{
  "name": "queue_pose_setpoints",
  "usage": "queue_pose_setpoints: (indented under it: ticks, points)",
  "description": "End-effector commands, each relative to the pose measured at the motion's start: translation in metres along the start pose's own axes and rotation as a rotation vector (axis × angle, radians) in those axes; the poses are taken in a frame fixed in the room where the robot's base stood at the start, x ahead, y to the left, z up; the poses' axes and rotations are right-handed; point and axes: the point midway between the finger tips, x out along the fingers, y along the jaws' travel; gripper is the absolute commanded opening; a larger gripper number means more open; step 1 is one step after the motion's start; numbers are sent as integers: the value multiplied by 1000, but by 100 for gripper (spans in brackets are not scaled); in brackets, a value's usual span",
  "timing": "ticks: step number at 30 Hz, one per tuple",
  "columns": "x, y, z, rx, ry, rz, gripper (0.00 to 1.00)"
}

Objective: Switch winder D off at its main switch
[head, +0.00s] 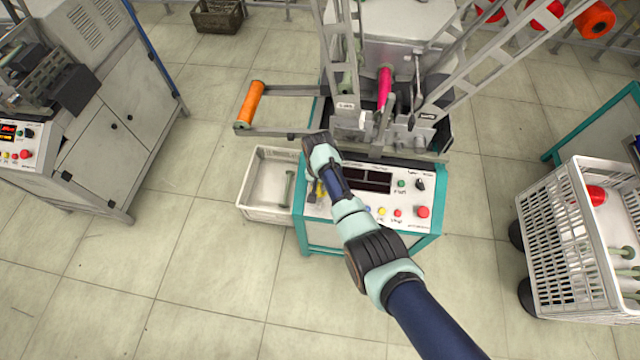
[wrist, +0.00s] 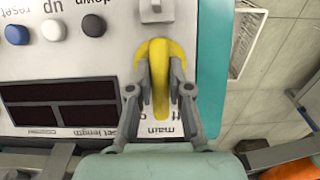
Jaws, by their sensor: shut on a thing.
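The main switch (wrist: 152,50) is a yellow rotary switch with a long yellow handle, at a corner of the white control panel (wrist: 65,70). A printed "main" label lies beside it, upside down in the wrist view. The handle runs up and down in that view. My gripper (wrist: 162,70) has one finger on each side of the handle and is shut on it. In the head view my gripper (head: 317,189) is at the left end of the centre winder's panel (head: 345,209), and my wrist partly covers the switch. I cannot read the winder's letter.
Dark displays (head: 367,180), a green button (head: 401,184), a dark knob (head: 420,184) and a red button (head: 423,211) are on the same panel. A white bin (head: 265,212) stands left of the winder. A white crate (head: 570,245) stands at the right.

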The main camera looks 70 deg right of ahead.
Motion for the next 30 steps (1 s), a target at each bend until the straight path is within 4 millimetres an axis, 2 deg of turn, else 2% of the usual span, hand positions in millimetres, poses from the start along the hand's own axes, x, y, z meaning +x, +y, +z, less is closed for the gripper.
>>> queue_pose_setpoints:
  ticks: [15, 30]
  points:
    - [1, -5, 1, -384, 0, 155, 0]
    - [1, -6, 2, -505, 1, 204, 0]
